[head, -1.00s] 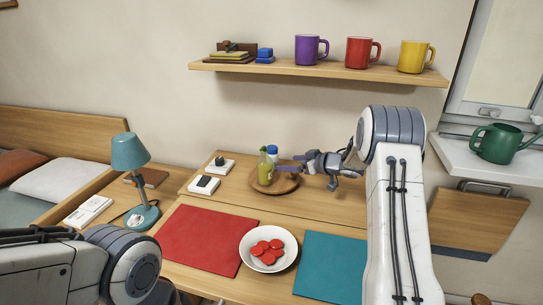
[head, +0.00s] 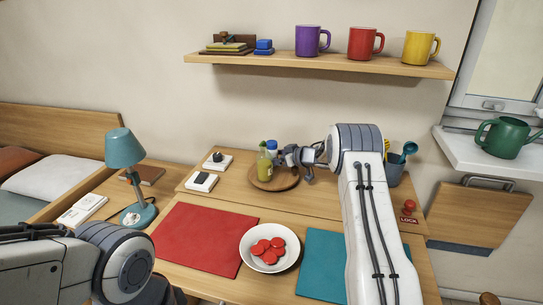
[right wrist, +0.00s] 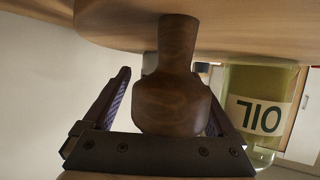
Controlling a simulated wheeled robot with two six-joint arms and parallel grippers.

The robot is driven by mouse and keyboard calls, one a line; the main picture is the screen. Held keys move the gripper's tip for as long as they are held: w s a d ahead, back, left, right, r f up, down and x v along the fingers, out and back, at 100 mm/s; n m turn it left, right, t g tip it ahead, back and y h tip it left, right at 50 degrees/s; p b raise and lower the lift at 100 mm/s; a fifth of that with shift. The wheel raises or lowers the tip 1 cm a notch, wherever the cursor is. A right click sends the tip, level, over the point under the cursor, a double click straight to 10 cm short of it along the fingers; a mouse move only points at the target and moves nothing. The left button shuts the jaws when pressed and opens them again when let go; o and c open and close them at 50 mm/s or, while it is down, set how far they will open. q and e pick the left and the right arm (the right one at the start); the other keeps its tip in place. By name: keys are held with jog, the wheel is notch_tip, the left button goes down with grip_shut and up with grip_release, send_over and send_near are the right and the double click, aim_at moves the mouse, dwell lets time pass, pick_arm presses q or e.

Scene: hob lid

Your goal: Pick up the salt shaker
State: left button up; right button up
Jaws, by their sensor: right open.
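A small white shaker with a blue cap (head: 271,147), which looks like the salt shaker, stands on the round wooden tray (head: 268,184), partly behind the oil bottle (head: 264,164). My right gripper (head: 288,157) is at the tray's right side, close to the shaker and bottle. In the right wrist view the picture is upside down. A dark wooden mill (right wrist: 174,85) stands in front of the open jaws (right wrist: 168,108), and the oil bottle (right wrist: 258,112) is beside them. The mill hides most of what lies behind it. My left gripper is out of view.
A white bowl of red discs (head: 269,248) stands between a red mat (head: 205,238) and a teal mat (head: 322,265). A blue utensil cup (head: 394,172) is right of my right arm. A teal lamp (head: 125,150) stands left. A shelf with mugs (head: 320,64) hangs above.

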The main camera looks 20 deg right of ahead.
aim_at(271, 142)
jog(key=shift+w+a+f, duration=0.15)
jog(key=shift+w+a, duration=0.1)
jog(key=shift+w, duration=0.15)
jog(key=shift+c, duration=0.4)
grip_shut()
jog(key=shift+r+p, duration=1.2)
jog(key=shift+r, duration=3.85)
